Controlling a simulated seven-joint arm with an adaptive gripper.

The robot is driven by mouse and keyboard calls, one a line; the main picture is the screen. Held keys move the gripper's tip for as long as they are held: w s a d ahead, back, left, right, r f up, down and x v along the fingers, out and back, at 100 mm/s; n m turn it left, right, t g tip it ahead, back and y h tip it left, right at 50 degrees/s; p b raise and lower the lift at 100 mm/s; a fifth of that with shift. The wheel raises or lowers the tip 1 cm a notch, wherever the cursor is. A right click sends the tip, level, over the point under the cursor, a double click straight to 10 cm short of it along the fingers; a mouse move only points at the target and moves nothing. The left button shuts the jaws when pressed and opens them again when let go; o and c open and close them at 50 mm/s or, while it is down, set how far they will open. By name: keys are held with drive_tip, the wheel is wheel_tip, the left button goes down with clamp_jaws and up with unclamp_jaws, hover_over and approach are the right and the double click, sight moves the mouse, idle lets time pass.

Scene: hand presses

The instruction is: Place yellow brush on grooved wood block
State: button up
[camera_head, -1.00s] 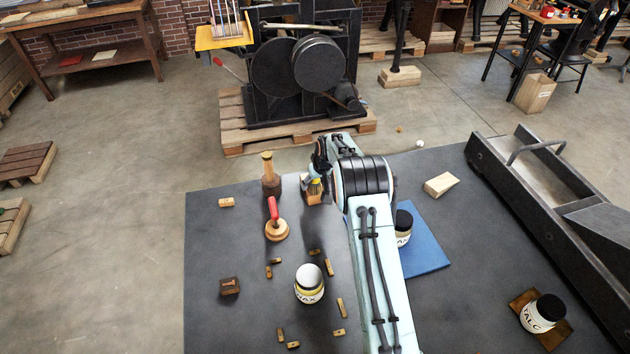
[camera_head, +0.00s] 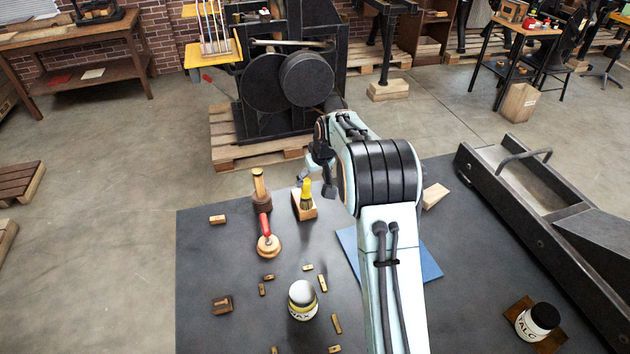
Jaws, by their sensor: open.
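The yellow brush (camera_head: 307,194) stands upright with its yellow handle up, on a light wood block (camera_head: 304,211) at the far edge of the dark table. The block's grooves are too small to make out. My gripper (camera_head: 316,183) is open and empty, above and just right of the brush, apart from it. My arm hides part of the gripper and some of the table behind it.
A wooden mallet-like tool (camera_head: 260,192) and a red-handled round tool (camera_head: 267,238) stand left of the block. A wax jar (camera_head: 302,300) and several small wood pieces lie nearer. A blue mat (camera_head: 425,262) is partly behind my arm. A talc jar (camera_head: 538,321) stands at right.

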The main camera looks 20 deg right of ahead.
drive_tip(key=s+a+r+g, duration=0.1)
drive_tip(key=s+a+r, duration=0.3)
drive_tip(key=s, duration=0.6)
drive_tip(key=s+a+r+g, duration=0.1)
drive_tip(key=s+a+r, duration=0.1)
drive_tip(key=s+r, duration=0.6)
drive_tip(key=s+a+f+g, duration=0.1)
drive_tip(key=s, duration=1)
drive_tip(key=s+a+f+g, duration=0.1)
drive_tip(key=s+f, duration=0.1)
drive_tip(key=s, duration=0.9)
drive_tip(key=shift+s+a+f+m+g, duration=0.15)
drive_tip(key=shift+s+f+m+g, duration=0.15)
drive_tip(key=shift+g, duration=0.1)
